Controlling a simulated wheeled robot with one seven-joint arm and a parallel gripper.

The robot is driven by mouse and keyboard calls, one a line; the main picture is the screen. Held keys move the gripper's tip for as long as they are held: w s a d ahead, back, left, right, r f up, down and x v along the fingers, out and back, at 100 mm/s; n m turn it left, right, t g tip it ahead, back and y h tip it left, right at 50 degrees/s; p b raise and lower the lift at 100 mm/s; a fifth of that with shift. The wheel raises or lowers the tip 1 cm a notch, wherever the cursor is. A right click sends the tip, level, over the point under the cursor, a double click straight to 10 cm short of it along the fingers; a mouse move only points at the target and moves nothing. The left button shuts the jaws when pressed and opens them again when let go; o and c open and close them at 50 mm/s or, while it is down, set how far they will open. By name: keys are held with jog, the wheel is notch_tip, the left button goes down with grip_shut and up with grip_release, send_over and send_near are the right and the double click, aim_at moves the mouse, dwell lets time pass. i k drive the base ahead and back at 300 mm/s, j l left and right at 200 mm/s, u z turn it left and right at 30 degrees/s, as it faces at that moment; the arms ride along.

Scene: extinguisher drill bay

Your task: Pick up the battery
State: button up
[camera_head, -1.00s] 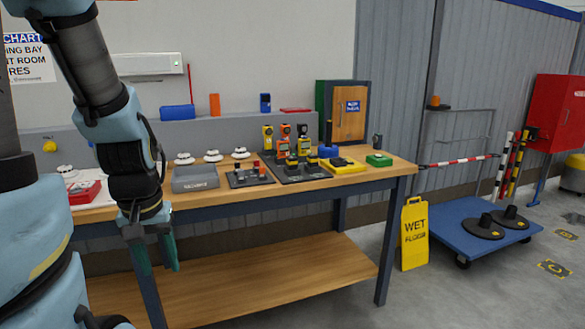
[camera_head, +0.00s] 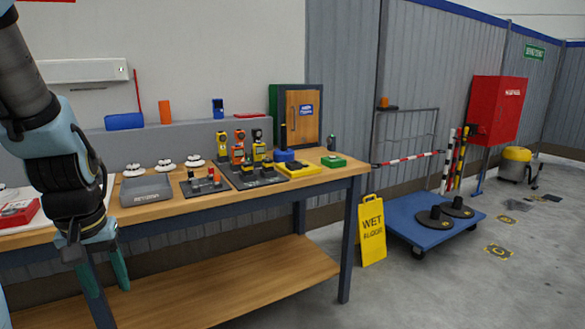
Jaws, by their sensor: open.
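No battery can be told for certain at this size. Small dark and red pieces (camera_head: 209,177) stand on a dark tray (camera_head: 188,190) on the wooden workbench (camera_head: 140,222). Beside it, a larger dark tray (camera_head: 238,182) holds several yellow, orange and black handheld devices (camera_head: 238,150), with small dark blocks with yellow-green parts (camera_head: 268,167) in front of them. My gripper (camera_head: 108,284) is open and empty at the lower left, its teal fingers pointing down. It shows in front of the bench, left of and below these trays in the picture.
A grey bin (camera_head: 146,190), white domed detectors (camera_head: 164,166) and a red case (camera_head: 18,211) are on the bench. A yellow block (camera_head: 299,169) and green block (camera_head: 333,161) lie near its right end. A wet-floor sign (camera_head: 372,230) and blue cart (camera_head: 405,214) stand right.

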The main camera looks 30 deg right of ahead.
aim_at(247, 167)
jog(key=l+u, duration=0.15)
jog(key=u, duration=0.6)
jog(key=l+u, duration=0.3)
jog(key=l, duration=0.15)
jog(key=l+u, duration=0.25)
jog(key=l, duration=0.2)
jog(key=k+l+u, duration=0.15)
jog(key=l+u, duration=0.15)
jog(key=k+l+u, duration=0.25)
jog(key=l, duration=0.25)
jog(key=i+l, duration=0.05)
jog(key=i, duration=0.05)
